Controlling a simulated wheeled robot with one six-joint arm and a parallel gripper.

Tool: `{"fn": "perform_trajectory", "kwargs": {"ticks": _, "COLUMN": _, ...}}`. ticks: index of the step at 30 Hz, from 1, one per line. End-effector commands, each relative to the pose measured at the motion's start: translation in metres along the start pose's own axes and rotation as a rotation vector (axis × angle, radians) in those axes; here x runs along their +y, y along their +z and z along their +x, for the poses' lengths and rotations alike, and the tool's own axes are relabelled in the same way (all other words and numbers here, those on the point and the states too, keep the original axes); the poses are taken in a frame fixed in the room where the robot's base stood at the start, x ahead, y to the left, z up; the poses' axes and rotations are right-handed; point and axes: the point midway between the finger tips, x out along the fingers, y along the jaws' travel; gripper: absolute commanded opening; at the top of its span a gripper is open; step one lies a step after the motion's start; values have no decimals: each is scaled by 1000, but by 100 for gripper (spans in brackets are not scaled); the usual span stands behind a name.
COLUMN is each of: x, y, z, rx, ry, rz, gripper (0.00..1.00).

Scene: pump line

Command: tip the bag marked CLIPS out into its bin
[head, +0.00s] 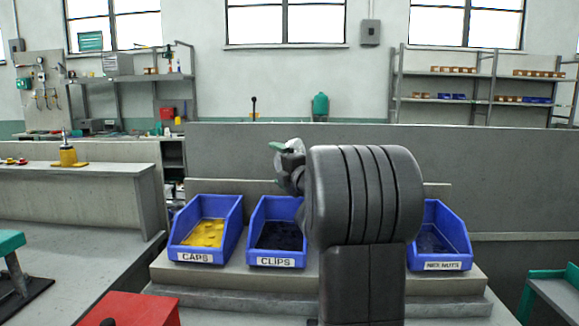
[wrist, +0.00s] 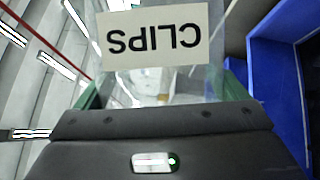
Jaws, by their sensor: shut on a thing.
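My gripper (wrist: 162,92) is shut on a clear bag (wrist: 218,82) in the wrist view, its green fingers at either side. The bag's white label (wrist: 150,42) reads CLIPS, upside down in that picture. I see no clips in the part of the bag that shows; the rest is out of frame or hidden. That bin holds dark contents. The bag cannot be made out in the head view.
A blue CAPS bin (head: 195,257) with yellow pieces stands left of the CLIPS bin. A blue HEX NUTS bin (head: 442,266) stands to the right. My arm hides the space between. A grey panel (head: 480,165) rises behind. Blue bin walls (wrist: 275,90) show at the wrist view's right.

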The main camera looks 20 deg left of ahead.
Motion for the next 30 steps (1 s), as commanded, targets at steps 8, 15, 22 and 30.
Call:
{"fn": "perform_trajectory", "kwargs": {"ticks": 8, "x": 5, "y": 1, "z": 0, "rx": 1, "ry": -38, "rz": 91, "gripper": 71}}
{"fn": "perform_trajectory", "kwargs": {"ticks": 15, "x": 12, "y": 2, "z": 1, "rx": 2, "ry": -70, "rz": 164, "gripper": 71}}
{"fn": "perform_trajectory", "kwargs": {"ticks": 22, "x": 15, "y": 3, "z": 1, "rx": 2, "ry": -115, "rz": 271, "gripper": 71}}
{"fn": "perform_trajectory", "kwargs": {"ticks": 30, "x": 19, "y": 4, "z": 1, "rx": 1, "ry": -165, "rz": 390, "gripper": 71}}
